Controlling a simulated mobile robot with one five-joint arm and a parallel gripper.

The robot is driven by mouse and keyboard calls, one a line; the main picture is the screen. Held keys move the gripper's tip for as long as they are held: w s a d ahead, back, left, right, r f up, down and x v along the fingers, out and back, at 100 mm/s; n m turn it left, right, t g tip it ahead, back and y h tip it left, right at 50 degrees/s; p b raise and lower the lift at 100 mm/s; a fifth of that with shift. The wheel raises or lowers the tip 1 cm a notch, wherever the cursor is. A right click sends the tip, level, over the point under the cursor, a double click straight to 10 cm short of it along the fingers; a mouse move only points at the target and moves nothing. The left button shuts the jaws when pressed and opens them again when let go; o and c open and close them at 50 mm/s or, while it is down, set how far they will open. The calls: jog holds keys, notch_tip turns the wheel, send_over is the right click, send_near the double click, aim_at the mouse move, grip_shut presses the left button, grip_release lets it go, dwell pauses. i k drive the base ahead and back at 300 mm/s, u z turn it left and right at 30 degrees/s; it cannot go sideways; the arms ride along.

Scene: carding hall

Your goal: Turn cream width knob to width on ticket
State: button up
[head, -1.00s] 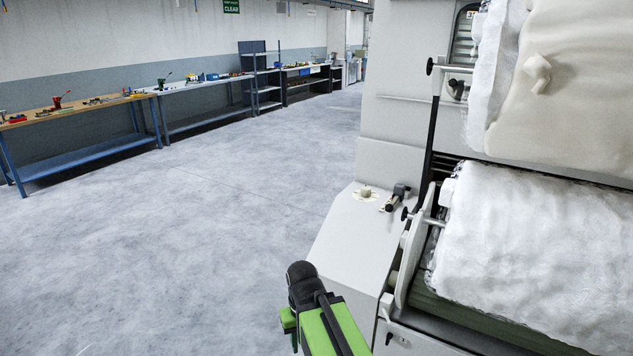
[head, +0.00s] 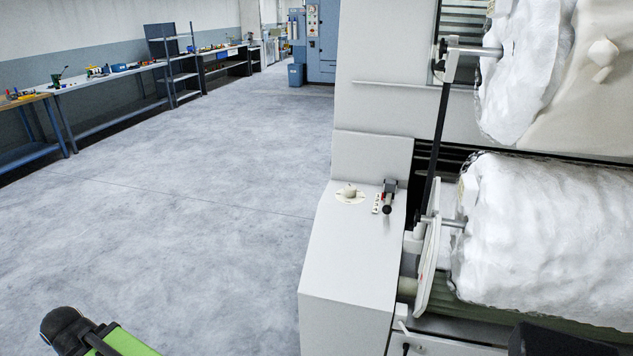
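The cream knob (head: 349,190) sits on a pale round dial plate on the sloped top of a white machine housing (head: 345,260). Its pointer direction and the dial marks are too small to read. I cannot make out a ticket with a width on it. My green and black arm shows in the bottom left corner, well apart from the knob. My gripper is not in view.
A black-handled lever (head: 388,196) stands just right of the knob beside a small strip with red marks (head: 377,203). White fibre rolls (head: 545,230) fill the right. Benches (head: 110,82) line the left wall; the grey floor (head: 190,210) between is clear.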

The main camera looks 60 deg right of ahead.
aim_at(350, 191)
jog(key=z, duration=0.35)
jog(key=i, duration=1.55)
jog(key=z, duration=1)
jog(key=k, duration=0.7)
jog(key=z, duration=0.15)
jog(key=i, duration=0.85)
jog(key=u, duration=0.05)
